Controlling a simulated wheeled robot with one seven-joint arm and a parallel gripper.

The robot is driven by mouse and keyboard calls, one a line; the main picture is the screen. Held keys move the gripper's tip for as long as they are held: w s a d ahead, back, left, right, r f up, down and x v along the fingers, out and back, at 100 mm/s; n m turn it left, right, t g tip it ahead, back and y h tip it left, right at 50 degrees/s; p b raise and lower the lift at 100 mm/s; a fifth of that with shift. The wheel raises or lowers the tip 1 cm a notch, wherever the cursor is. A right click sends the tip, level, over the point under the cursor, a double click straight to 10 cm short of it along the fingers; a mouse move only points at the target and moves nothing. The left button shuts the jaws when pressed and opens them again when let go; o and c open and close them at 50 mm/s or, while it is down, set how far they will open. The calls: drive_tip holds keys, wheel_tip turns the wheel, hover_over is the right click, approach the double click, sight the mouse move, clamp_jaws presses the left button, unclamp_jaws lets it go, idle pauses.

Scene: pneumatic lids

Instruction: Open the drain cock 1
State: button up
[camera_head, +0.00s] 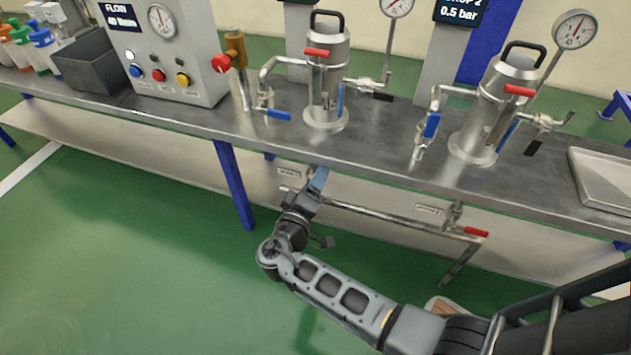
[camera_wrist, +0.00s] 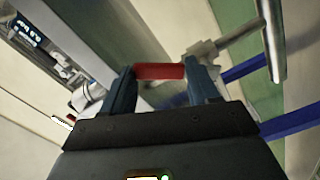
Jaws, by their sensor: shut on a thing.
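In the wrist view, a red lever handle (camera_wrist: 160,72) lies between the two blue-grey fingers of my gripper (camera_wrist: 160,85), which are shut on it. A grey metal valve body and pipe (camera_wrist: 205,48) show just beyond the right finger. In the head view, my gripper (camera_head: 318,180) is under the front edge of the bench, below the left vessel and beside a small label plate (camera_head: 288,172) too small to read surely. It hides the red handle there. A second drain cock with a red lever (camera_head: 476,232) is on the pipe further right, near another label plate (camera_head: 430,209).
The steel bench (camera_head: 390,140) overhangs my gripper. Drain pipes (camera_head: 390,220) run below it, and a blue bench leg (camera_head: 234,185) stands to the left. Two lidded vessels, the left one (camera_head: 327,85) and the right one (camera_head: 485,115), stand on top.

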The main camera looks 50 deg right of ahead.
drive_tip(key=shift+w+a+r+t, duration=0.15)
drive_tip(key=shift+w+a+r, duration=0.2)
drive_tip(key=shift+w, duration=0.1)
drive_tip(key=shift+w+a+r+t, duration=0.15)
drive_tip(key=shift+w+a+r, duration=0.05)
drive_tip(key=shift+w+r, duration=0.2)
drive_tip(key=o, duration=1.5)
drive_tip(key=shift+w+f, duration=0.1)
drive_tip(key=shift+c, duration=0.2)
drive_tip(key=s+a+f, duration=0.1)
drive_tip(key=s+a, duration=0.3)
drive_tip(key=a, duration=0.3)
drive_tip(key=shift+s+a+f, duration=0.25)
drive_tip(key=shift+s+f, duration=0.05)
drive_tip(key=shift+s, duration=0.1)
drive_tip(key=p+v, duration=0.1)
drive_tip(key=v, duration=0.6)
drive_tip(key=shift+a, duration=0.4)
drive_tip(key=shift+r, duration=0.1)
